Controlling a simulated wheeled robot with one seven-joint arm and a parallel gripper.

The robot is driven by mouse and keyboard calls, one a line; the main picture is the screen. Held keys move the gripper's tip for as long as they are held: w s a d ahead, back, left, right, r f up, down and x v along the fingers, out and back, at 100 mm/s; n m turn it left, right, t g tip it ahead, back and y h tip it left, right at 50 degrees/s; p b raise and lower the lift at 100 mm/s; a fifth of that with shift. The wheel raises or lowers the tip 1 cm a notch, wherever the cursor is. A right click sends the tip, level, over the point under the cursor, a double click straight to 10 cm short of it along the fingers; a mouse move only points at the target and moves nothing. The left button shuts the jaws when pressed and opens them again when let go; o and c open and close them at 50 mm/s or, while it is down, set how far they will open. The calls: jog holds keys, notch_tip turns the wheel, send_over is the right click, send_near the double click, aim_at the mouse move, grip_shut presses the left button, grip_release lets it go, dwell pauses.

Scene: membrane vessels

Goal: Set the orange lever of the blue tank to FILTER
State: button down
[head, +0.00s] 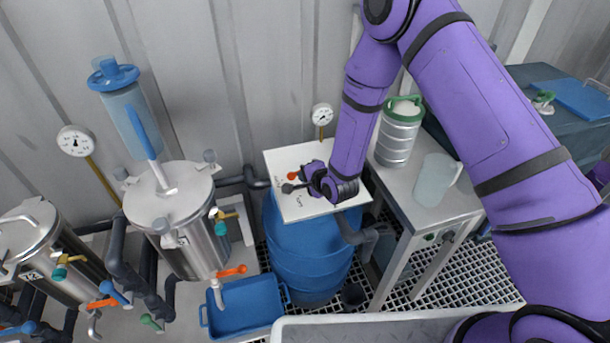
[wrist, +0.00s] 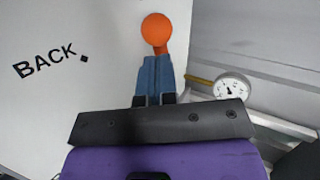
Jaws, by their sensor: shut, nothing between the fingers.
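The blue tank (head: 310,252) is a large barrel in the middle of the head view. Above it is a white panel (head: 282,160) with small labels, unreadable from there. The orange lever (head: 292,176) shows as a small knob on the panel, beside my gripper's tip (head: 288,187). In the wrist view the lever's round orange knob (wrist: 157,28) is just beyond the tips of my shut, empty gripper (wrist: 155,62). Its short stem partly shows; whether the fingers touch it I cannot tell. The word BACK (wrist: 45,62) with a small black mark is left of the knob. No FILTER label is legible.
A pressure gauge (head: 322,115) stands behind the panel; it also shows in the wrist view (wrist: 231,88). Right of the tank is a steel table (head: 430,205) with a steel canister (head: 397,140) and a jug (head: 436,180). Steel vessels (head: 178,220) with pipes stand left.

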jog(key=shift+w+a+m+t+h, duration=0.25)
jog(key=shift+a+m+t+h, duration=0.1)
jog(key=shift+m+h, duration=0.25)
jog(key=shift+w+a+m+t+h, duration=0.2)
jog(key=shift+a+m+t+h, duration=0.1)
jog(key=shift+m+h, duration=0.25)
jog(key=shift+w+a, duration=0.15)
jog(key=shift+a, duration=0.05)
